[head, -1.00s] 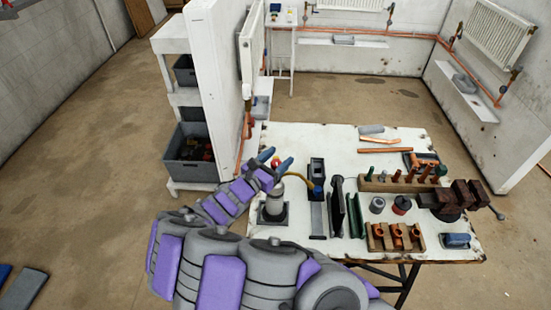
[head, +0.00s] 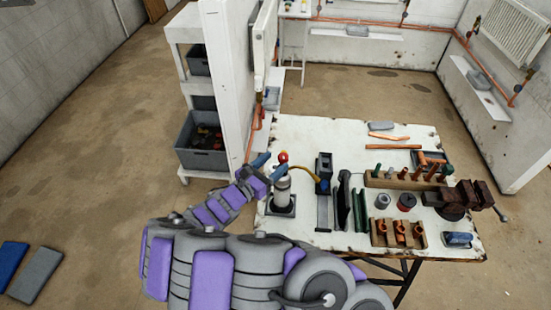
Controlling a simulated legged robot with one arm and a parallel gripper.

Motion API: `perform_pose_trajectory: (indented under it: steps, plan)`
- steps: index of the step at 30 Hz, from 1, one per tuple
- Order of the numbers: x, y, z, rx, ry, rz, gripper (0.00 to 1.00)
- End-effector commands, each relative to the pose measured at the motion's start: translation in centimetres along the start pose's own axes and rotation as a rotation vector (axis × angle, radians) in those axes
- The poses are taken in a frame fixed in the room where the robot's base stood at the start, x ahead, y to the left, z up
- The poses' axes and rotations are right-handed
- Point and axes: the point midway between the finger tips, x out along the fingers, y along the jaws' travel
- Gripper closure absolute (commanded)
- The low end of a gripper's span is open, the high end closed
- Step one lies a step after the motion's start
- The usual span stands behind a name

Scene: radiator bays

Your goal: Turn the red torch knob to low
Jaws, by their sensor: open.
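The torch (head: 282,192) is a grey cylinder standing upright in a dark square base at the worktable's left front. Its red knob (head: 283,156) shows at the top, beside the yellow hose. My gripper (head: 269,167), with two blue fingertips, is open and empty. It is just left of and slightly below the knob in the head view, and the knob is not between the fingers. One fingertip overlaps the torch's upper part in the picture; I cannot tell whether it touches. The knob's setting is too small to read.
The white worktable (head: 300,135) holds a black stand (head: 324,172), dark upright plates, a wooden rack (head: 405,180), copper fittings in a block (head: 400,234) and a vise (head: 465,198). A white partition and shelf with a grey bin (head: 202,157) stand left. Floor left is mostly clear.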

Motion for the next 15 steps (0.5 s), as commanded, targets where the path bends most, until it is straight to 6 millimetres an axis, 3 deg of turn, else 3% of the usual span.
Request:
perform_pose_trajectory:
  steps: [15]
  plan:
    - [-3.3, 0.2, 0.1, -0.001, 0.0, 0.0, 0.4]
